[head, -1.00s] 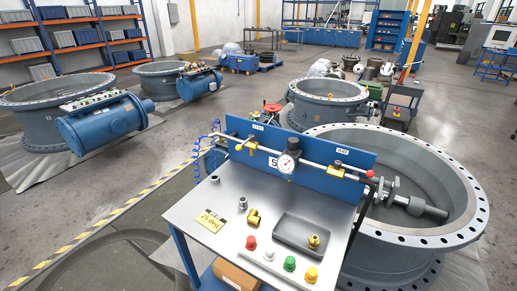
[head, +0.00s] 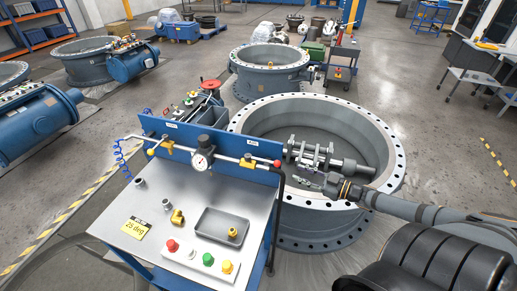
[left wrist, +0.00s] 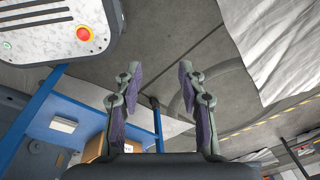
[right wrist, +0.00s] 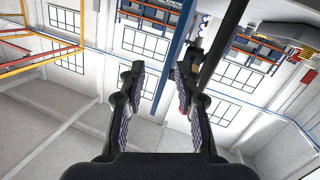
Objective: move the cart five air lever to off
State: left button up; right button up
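My left gripper (left wrist: 158,70) is open and empty, outside the head view.
A black upright bar (head: 279,215) lines the cart's right edge. A tray (head: 218,238) and coloured buttons are on top. Open floor lies farther right.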

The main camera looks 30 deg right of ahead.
aim_at(251, 158)
jog(key=a+r+n+g+y, duration=0.25)
jog(key=a+r+y, duration=0.25)
jog(key=a+r, duration=0.25)
jog(key=shift+t, duration=0.45)
jog(key=b+x, duration=0.8)
jog(key=shift+w+d+f, duration=0.1)
jog(key=shift+w+f, duration=0.15)
jog(key=shift+w, duration=0.2)
jog(key=shift+w+a+r+b, duration=0.1)
jog(key=shift+w+a+b, duration=0.15)
jog(key=shift+b, duration=0.25)
pick_arm(q)
notch_tip(251, 158, down, 8)
jog(key=d, duration=0.1)
jog(key=shift+s+d+f, duration=0.25)
jog(key=shift+s+d, duration=0.1)
jog(key=shift+s, duration=0.1)
pick_arm(e)
jog(key=shift+w+a+r, duration=0.1)
jog(key=shift+w+r, duration=0.1)
jog(key=shift+r, duration=0.05)
jog(key=shift+c, duration=0.3)
grip_shut()
